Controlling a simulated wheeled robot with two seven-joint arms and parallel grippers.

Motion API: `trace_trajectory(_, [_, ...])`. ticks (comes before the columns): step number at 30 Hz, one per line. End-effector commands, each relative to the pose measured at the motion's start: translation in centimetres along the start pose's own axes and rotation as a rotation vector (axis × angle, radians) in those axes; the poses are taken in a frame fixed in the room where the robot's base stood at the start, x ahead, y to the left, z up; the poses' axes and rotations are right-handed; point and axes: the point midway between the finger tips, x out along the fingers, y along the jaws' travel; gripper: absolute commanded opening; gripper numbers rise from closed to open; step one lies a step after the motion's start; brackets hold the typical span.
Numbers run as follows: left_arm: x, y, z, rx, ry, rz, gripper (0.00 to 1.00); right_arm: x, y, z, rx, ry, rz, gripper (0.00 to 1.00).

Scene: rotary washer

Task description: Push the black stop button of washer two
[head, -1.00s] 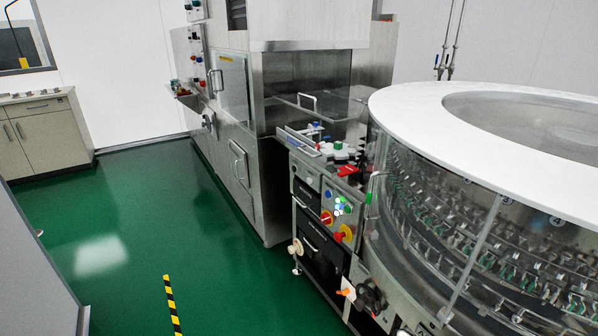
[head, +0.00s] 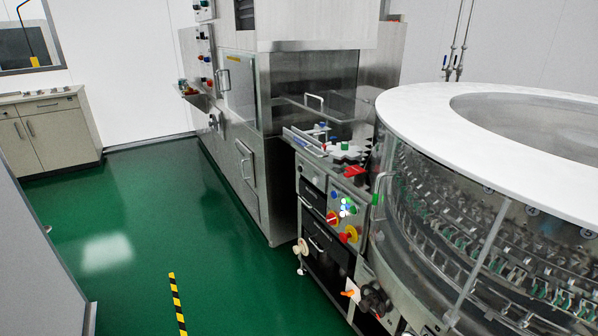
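A large round washer (head: 455,205) with a white ring top and clear curved wall stands at the right. A control panel (head: 346,206) sits at its left side, with lit white and blue buttons, a green button, and red and yellow knobs. A black stop button cannot be made out at this size. No label saying washer two is readable. Neither of my grippers is in view.
A tall steel machine (head: 291,95) stands behind the panel. A beige cabinet (head: 45,130) is at the far left. The green floor (head: 150,225) between them is open, with a yellow-black striped strip (head: 177,300) at the front.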

Motion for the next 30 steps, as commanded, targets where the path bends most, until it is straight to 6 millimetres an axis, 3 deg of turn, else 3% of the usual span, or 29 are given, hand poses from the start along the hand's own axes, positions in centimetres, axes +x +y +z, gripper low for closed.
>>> trace_trajectory(4, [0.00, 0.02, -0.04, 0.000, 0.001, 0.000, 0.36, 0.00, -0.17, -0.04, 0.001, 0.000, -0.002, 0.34])
trace_trajectory(12, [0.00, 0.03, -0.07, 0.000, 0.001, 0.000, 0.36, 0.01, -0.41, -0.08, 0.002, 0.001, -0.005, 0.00])
trace_trajectory(30, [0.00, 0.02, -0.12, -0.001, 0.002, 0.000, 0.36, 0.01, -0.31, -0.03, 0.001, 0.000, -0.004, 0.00])
